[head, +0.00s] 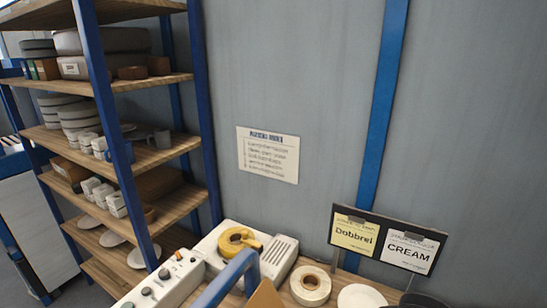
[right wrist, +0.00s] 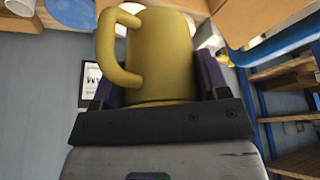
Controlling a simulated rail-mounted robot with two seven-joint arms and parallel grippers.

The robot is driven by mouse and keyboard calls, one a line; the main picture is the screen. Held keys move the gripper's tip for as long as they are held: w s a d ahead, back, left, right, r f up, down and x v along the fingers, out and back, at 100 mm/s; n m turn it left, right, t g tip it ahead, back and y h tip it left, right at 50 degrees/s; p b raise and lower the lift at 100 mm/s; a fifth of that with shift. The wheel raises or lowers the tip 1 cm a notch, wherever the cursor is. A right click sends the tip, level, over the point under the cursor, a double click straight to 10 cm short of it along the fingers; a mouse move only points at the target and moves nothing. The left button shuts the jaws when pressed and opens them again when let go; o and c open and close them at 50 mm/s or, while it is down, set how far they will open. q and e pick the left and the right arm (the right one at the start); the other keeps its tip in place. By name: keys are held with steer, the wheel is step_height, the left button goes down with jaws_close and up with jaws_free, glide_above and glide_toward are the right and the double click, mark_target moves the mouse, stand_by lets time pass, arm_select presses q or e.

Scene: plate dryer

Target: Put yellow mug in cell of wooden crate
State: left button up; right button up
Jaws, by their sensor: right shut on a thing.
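The mug and both grippers are outside the head view. Light wooden boards (right wrist: 265,22) show at the upper right of the right wrist view; I cannot tell whether they belong to the wooden crate. No crate cell is clearly visible.
In the head view, a bench holds a grey control box (head: 160,283), a yellow tape roll (head: 238,240), a pale roll (head: 310,285) and a white plate (head: 360,297). A sign stand (head: 385,243) stands behind. A loaded shelf rack (head: 150,155) is at left.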

steer(key=r+n+p, duration=0.1)
steer(key=r+p, duration=0.2)
steer(key=p, duration=0.1)
steer(key=s+r+n+y+p, duration=0.1)
steer(key=r+n+p, duration=0.1)
steer(key=p, duration=0.3)
steer(key=s+r+n+p, duration=0.1)
steer(key=r+p, duration=0.2)
steer(key=p, duration=0.2)
steer(key=shift+s+a+r+n+y, duration=0.1)
steer(key=shift+a+r+n+y, duration=0.05)
steer(key=shift+r+n+y, duration=0.2)
steer(key=shift+s+d+r+n+p, duration=0.25)
steer(key=shift+r+n+p, duration=0.15)
steer(key=shift+p, duration=0.7)
